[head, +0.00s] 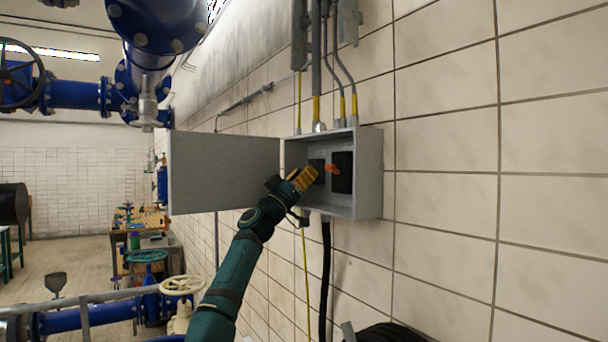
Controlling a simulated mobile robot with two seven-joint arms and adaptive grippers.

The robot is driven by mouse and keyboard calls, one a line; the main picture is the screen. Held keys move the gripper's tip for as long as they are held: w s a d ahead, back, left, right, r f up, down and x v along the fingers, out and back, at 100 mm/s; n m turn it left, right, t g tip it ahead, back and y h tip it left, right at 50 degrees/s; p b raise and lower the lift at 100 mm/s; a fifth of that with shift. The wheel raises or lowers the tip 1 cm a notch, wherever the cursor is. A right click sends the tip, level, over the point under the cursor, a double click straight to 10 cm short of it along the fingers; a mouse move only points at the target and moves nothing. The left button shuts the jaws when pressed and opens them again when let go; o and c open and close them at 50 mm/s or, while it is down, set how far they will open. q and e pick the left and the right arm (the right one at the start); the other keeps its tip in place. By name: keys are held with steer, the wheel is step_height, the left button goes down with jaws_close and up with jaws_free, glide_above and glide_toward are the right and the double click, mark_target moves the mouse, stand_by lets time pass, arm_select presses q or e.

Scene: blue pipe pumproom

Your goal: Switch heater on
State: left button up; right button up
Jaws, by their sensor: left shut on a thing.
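An open grey switch box (369,172) is mounted on the tiled wall. Inside are two black switch panels, the right one (343,182) with an orange handle (333,168) that points left and slightly up. My left gripper (308,178), with yellow fingers, reaches into the box from below left. It is shut at the left black panel (317,163), on what seems to be that panel's switch handle. The fingers hide this handle, so its position cannot be told. Any labels are too small to read. My right gripper is not in view.
The box door (223,173) stands wide open to the left, close to my left gripper. Conduits (317,70) enter the box from above, and a black cable (325,270) hangs below. Blue pipes (160,25) and a cream handwheel (182,285) are at the left.

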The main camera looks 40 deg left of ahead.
arm_select(q)
steer(key=g+p, duration=0.2)
steer(key=r+m+g+p, duration=0.1)
steer(key=p, duration=0.1)
steer(key=shift+d+r+g, duration=0.1)
steer(key=shift+r+g, duration=0.1)
steer(key=shift+g, duration=0.2)
steer(key=shift+g+p, duration=0.6)
steer(key=shift+p, duration=0.35)
steer(key=shift+y, duration=0.3)
steer(key=shift+f, duration=0.1)
steer(key=o, duration=1)
steer(key=shift+d, duration=0.1)
steer(key=shift+o, duration=0.3)
steer(key=shift+d, duration=0.1)
